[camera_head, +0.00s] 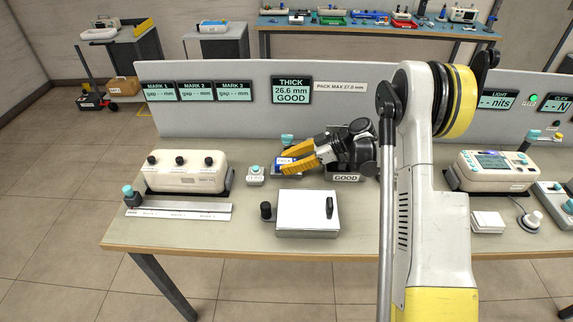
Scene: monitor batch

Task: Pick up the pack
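A small pack with a blue and white face (284,161) sits on the bench at the thickness gauge, below the THICK display (291,90), which reads 26.6 mm GOOD. My gripper (282,163) reaches in from the right with its two orange fingers apart, one on the far side of the pack and one on the near side. The fingers hide much of the pack. I cannot tell whether they touch it or grip it. The gauge's teal knob (287,140) shows just behind the fingers.
A GOOD tray (344,178) lies beneath my wrist. A teal-button ZERO box (255,174) stands left of the pack. A white lidded box (307,213) stands in front, and a cream three-knob device (186,171) to the left. A grey panel (230,120) runs behind.

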